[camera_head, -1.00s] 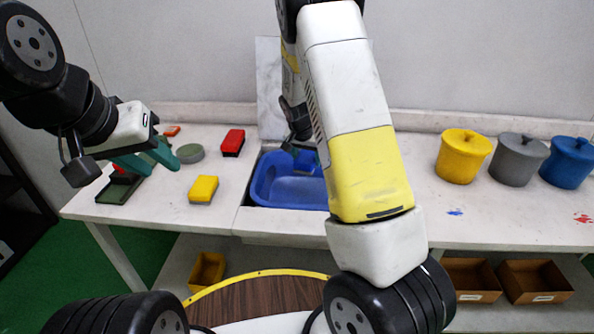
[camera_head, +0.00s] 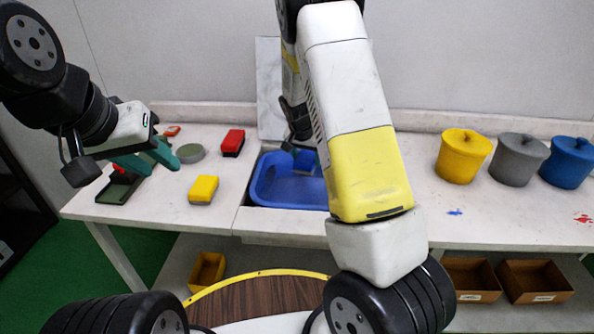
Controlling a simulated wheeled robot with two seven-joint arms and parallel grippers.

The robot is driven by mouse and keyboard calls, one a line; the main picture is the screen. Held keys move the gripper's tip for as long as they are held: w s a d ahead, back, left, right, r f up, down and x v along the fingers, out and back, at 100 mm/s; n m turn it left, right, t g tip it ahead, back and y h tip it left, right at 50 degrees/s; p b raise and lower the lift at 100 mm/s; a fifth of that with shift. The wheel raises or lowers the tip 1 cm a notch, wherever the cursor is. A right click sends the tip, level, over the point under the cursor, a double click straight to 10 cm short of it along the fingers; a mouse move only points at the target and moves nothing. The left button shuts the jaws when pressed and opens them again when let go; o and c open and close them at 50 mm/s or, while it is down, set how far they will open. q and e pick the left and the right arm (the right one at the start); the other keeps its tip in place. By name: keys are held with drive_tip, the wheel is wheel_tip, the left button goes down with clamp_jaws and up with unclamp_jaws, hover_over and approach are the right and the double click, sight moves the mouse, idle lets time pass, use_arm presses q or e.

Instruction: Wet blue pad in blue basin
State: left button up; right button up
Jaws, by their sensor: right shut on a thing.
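The blue basin (camera_head: 262,185) is set into the table, its right part hidden behind my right arm. My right gripper (camera_head: 303,158) reaches down at the back of the basin and is shut, partly hidden by my own arm. A blue pad (camera_head: 305,168) appears to be in its jaws, low in the basin; its outline blends with the blue basin, and I cannot tell whether it touches the bottom. My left gripper (camera_head: 150,161) is open and empty above the left of the table, over a dark green tray (camera_head: 118,190).
A yellow pad (camera_head: 203,189) and a red pad (camera_head: 233,142) lie left of the basin, near a round green-grey dish (camera_head: 190,153). Yellow (camera_head: 463,157), grey (camera_head: 518,160) and blue (camera_head: 567,163) lidded pots stand at right. A pale board (camera_head: 269,90) stands behind the basin.

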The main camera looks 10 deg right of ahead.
sight(308, 154)
idle(0.6)
drive_tip(key=shift+r, duration=2.05)
drive_tip(key=shift+f, duration=0.1)
